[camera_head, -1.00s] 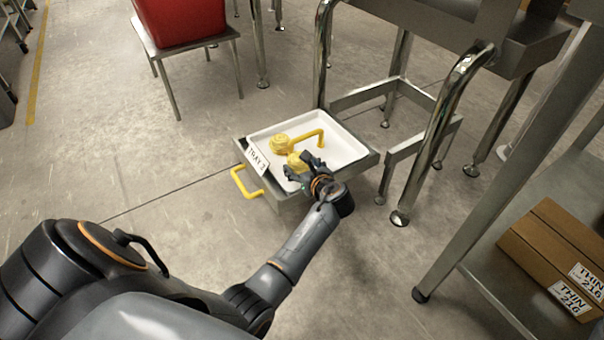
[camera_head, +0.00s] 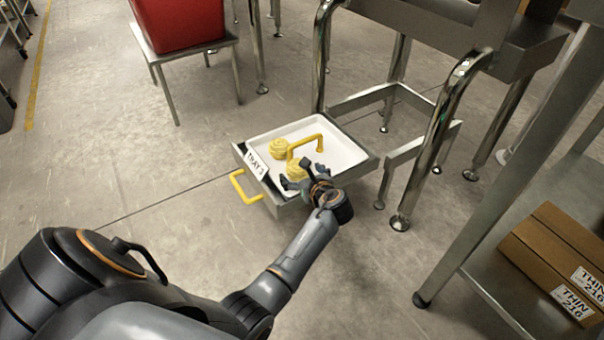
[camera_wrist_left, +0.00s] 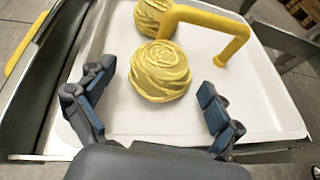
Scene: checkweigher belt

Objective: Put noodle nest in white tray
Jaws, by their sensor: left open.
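The white tray (camera_head: 345,151) sits in a metal holder with a "TRAY 3" label. Two yellow noodle nests are inside it. The farther nest (camera_head: 279,149) is beside a yellow bar handle that arches over the tray. The nearer nest (camera_head: 296,173) rests on the tray floor; in the left wrist view this nest (camera_wrist_left: 160,72) lies in front of the open jaws, overlapping the farther nest (camera_wrist_left: 152,17). My left gripper (camera_head: 297,174) is open over the tray's near side; in the wrist view its fingers (camera_wrist_left: 143,98) are spread wide, with white floor between them. My right gripper is not seen.
A yellow bar handle (camera_head: 305,142) arches over the tray; another yellow handle (camera_head: 243,187) sticks out at the holder's left. Metal table legs (camera_head: 430,150) stand right of the tray. A red bin (camera_head: 180,22) is on a stand behind. Cardboard boxes (camera_head: 550,255) sit on a right shelf.

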